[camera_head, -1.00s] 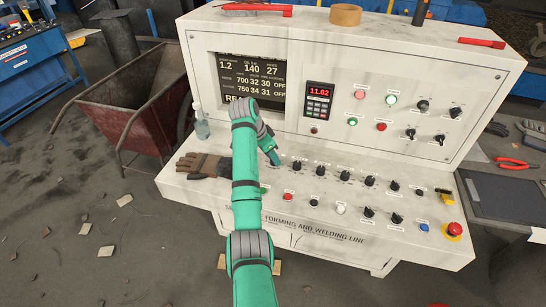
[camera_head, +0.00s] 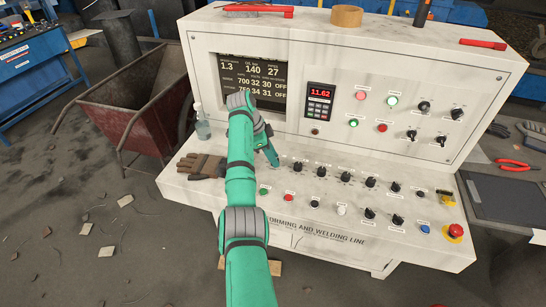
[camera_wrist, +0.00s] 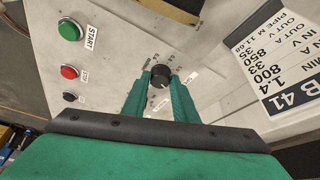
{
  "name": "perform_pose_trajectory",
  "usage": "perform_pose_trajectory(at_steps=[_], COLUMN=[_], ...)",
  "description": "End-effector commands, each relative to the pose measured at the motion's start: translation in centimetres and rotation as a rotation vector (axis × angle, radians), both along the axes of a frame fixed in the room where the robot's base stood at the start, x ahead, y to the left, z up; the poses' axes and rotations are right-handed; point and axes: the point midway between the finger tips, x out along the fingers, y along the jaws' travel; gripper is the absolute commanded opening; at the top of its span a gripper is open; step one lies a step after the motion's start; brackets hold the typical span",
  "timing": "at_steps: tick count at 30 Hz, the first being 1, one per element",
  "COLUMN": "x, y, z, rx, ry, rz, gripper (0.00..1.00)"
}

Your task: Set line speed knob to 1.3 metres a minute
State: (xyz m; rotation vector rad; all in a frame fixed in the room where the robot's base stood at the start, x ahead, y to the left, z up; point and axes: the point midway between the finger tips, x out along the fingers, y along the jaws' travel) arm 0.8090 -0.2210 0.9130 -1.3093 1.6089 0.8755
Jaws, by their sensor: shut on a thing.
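The black line speed knob (camera_wrist: 161,74) stands between my two green fingers in the wrist view, with scale marks around it. My gripper (camera_wrist: 162,84) is shut on this knob. In the head view my gripper (camera_head: 274,160) reaches down to the left end of the upper knob row on the sloping desk, and the knob is hidden behind it. The display (camera_head: 250,82) on the console shows 1.3 at its top left, beside 140 and 27. The knob's pointer is hard to read against the scale.
More black knobs (camera_head: 346,176) run to the right of my gripper. Green (camera_head: 264,191) and red (camera_head: 289,197) push buttons sit in front of it. A brown glove (camera_head: 201,166) and a clear bottle (camera_head: 202,125) are to the left. A red emergency stop (camera_head: 455,231) is far right.

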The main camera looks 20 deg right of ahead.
Motion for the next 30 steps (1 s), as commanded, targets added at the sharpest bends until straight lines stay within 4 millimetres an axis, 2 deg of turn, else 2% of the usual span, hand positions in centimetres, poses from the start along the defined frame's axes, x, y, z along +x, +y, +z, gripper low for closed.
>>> perform_pose_trajectory(at_steps=[7,8,10,22,26,30], x=[0.1,0.1,0.1,0.2,0.3,0.5], y=[0.1,0.1,0.1,0.3,1.0,2.0], z=[0.1,0.1,0.1,0.6,2.2,4.7], rx=[-0.001,-0.001,-0.001,-0.001,-0.001,-0.001], ry=[-0.004,-0.004,-0.003,-0.002,-0.004,-0.005], rz=[0.003,0.003,0.003,0.004,0.004,0.004], gripper=[0.03,0.28,0.43,0.43,0.43,0.43])
